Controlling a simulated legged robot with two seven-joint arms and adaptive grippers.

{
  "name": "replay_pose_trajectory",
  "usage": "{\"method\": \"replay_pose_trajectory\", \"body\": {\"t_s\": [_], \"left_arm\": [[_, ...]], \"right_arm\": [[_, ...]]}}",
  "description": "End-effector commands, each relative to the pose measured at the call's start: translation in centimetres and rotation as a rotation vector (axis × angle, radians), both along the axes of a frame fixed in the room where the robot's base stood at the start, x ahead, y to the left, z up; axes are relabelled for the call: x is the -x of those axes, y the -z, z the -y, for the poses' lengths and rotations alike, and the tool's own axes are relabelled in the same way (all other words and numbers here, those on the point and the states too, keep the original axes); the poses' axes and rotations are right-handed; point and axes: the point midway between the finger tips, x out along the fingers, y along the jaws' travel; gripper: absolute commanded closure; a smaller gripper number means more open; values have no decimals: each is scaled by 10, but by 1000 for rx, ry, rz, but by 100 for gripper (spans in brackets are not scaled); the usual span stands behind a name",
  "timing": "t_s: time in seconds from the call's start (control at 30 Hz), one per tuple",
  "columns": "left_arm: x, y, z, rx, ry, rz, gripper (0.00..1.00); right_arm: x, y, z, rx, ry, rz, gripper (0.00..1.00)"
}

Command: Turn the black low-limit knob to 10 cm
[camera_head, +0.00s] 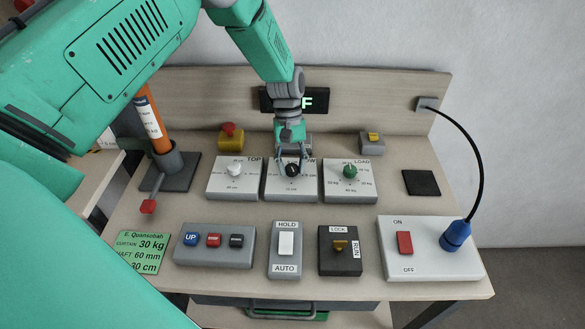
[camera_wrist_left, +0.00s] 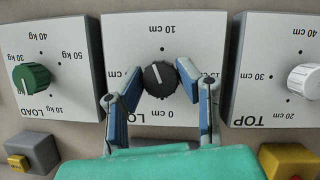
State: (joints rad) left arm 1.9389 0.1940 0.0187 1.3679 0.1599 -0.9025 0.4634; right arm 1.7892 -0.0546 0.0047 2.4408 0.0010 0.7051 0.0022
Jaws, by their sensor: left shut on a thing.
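The black low-limit knob (camera_head: 292,170) sits on the middle white dial panel labelled LOW (camera_head: 292,194). My left gripper (camera_head: 291,165) reaches down from above with its fingers around the knob, shut on it. In the left wrist view, which is turned upside down, the fingers flank the black knob (camera_wrist_left: 160,78). A white line on the knob runs nearly along the axis of the 10 cm label, tilted slightly left at its top end. The 10 cm label (camera_wrist_left: 183,30) lies above the knob in that view. My right gripper is not in view.
The TOP panel with a white knob (camera_head: 235,170) and the LOAD panel with a green knob (camera_head: 350,171) stand close on either side. A red button on a yellow base (camera_head: 230,143) is behind. Switch boxes (camera_head: 287,245) line the front. A black cable curves at the right.

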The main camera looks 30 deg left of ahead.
Motion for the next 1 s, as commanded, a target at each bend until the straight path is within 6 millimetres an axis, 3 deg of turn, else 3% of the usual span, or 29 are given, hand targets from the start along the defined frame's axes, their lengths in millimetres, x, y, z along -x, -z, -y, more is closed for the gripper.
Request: {"method": "replay_pose_trajectory", "body": {"t_s": [0.5,1.0], "left_arm": [[-3,0,1,-2,430,6,99],[-4,-1,1,-2,585,10,99]], "right_arm": [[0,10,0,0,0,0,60],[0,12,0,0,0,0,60]]}}
